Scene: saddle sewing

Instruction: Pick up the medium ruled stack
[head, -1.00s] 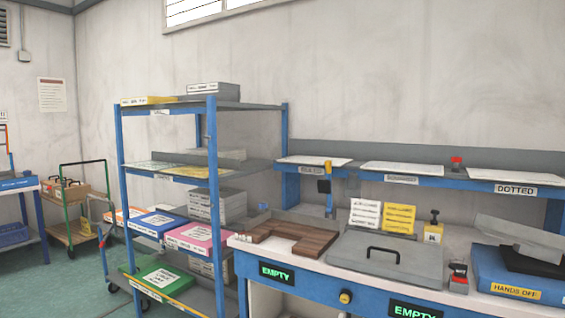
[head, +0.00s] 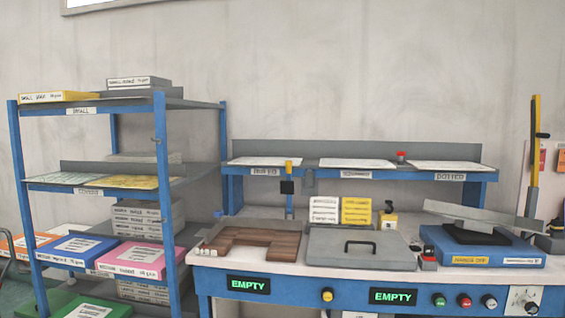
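Three flat white paper stacks lie on the raised shelf at the back of the bench. The left stack (head: 265,161) lies above a label that seems to read RULED, though the print is blurred. The middle stack (head: 357,163) has a label too small to read. The right stack (head: 444,166) lies above a label reading DOTTED. I cannot tell the stacks' sizes from print. Neither of my grippers shows in the head view.
A blue rack (head: 160,165) with boxes and sheets stands at the left. The bench (head: 210,278) holds a brown wooden jig (head: 255,243), a grey lidded plate (head: 355,250), white and yellow cards, and a blue stapler-like device (head: 480,245) at the right.

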